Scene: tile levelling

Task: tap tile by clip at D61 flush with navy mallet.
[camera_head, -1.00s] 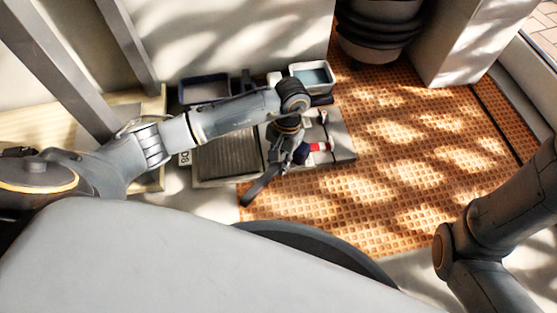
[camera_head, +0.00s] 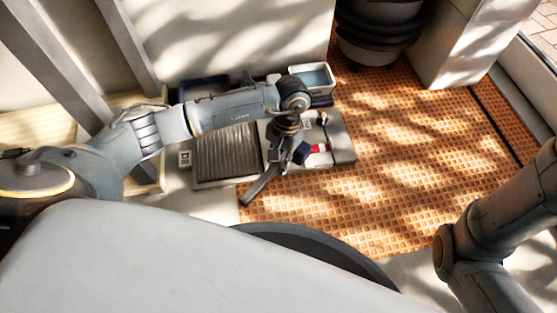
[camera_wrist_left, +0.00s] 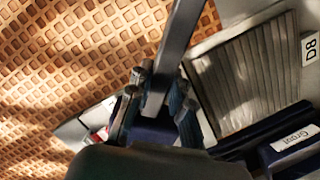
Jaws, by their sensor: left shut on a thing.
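My left gripper (camera_head: 284,160) is shut on the navy mallet. The mallet's grey handle (camera_head: 262,186) sticks out toward the lower left, over the edge of the orange tiled floor, and its navy head (camera_head: 301,152) is on the gripper's other side. In the left wrist view the fingers (camera_wrist_left: 155,95) close around the handle (camera_wrist_left: 174,50), and the navy head (camera_wrist_left: 155,130) shows behind them. I cannot make out a D61 label or the tile beside it. My right gripper is out of view.
A ribbed grey tray (camera_head: 225,152) lies left of the gripper, with a D8 label (camera_wrist_left: 310,48) beside it. A red-and-white item (camera_head: 319,148) lies close to the mallet head. A bin with pale blue contents (camera_head: 314,76) stands behind. The waffle-patterned floor (camera_head: 400,150) is open at right.

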